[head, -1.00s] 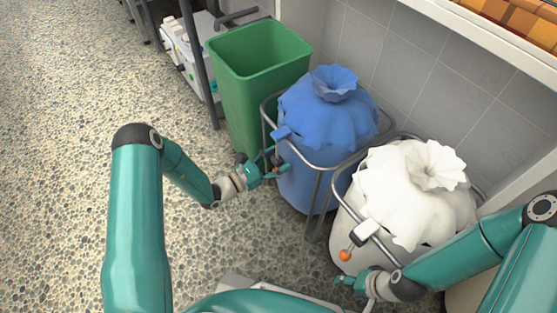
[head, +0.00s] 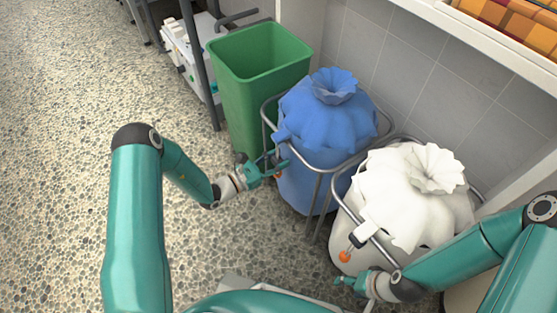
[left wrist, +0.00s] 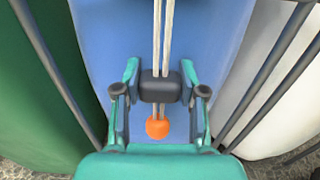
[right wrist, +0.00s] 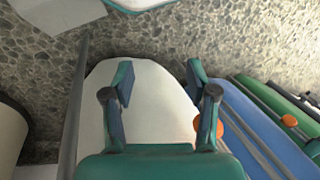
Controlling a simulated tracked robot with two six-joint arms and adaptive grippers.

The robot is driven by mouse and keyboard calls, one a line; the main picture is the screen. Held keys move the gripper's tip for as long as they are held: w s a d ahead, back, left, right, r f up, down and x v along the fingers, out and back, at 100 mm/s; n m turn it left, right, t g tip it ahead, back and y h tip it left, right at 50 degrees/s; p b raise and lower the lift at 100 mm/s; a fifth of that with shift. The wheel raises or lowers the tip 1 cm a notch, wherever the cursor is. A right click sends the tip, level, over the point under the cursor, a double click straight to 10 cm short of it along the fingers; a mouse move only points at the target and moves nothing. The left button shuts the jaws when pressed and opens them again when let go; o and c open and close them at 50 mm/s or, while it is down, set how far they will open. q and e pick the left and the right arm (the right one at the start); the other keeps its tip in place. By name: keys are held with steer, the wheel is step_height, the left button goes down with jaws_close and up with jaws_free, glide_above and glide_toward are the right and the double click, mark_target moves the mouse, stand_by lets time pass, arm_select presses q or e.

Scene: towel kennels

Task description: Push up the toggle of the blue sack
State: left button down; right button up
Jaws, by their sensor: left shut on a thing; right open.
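The blue sack (head: 314,118) stands in a metal frame, gathered at its top. In the left wrist view its pale cords (left wrist: 163,35) run down in front of the blue cloth to a dark toggle (left wrist: 160,88), with an orange bead (left wrist: 157,128) hanging below. My left gripper (head: 279,163) is shut on the toggle, one finger on each side; it also shows in the left wrist view (left wrist: 160,86). My right gripper (head: 352,282) is open and empty beside the white sack; its spread fingers show in the right wrist view (right wrist: 158,90).
The white sack (head: 378,192), with its own orange bead (head: 344,257), stands right of the blue one. A green bin (head: 240,100) stands close on the left. Metal rails (head: 318,200) surround the sacks, with a tiled wall behind. The pebbled floor at left is clear.

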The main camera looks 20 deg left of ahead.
mark_target(275, 160)
arm_select(q)
step_height(275, 160, up, 8)
steer(key=p, duration=0.5)
steer(key=shift+d+f, duration=0.1)
steer(key=shift+f, duration=0.15)
steer(key=c, duration=0.6)
jaws_free()
steer(key=shift+c, duration=0.2)
steer(key=shift+s+a, duration=0.35)
steer(key=shift+a, duration=0.05)
steer(key=v, duration=1.1)
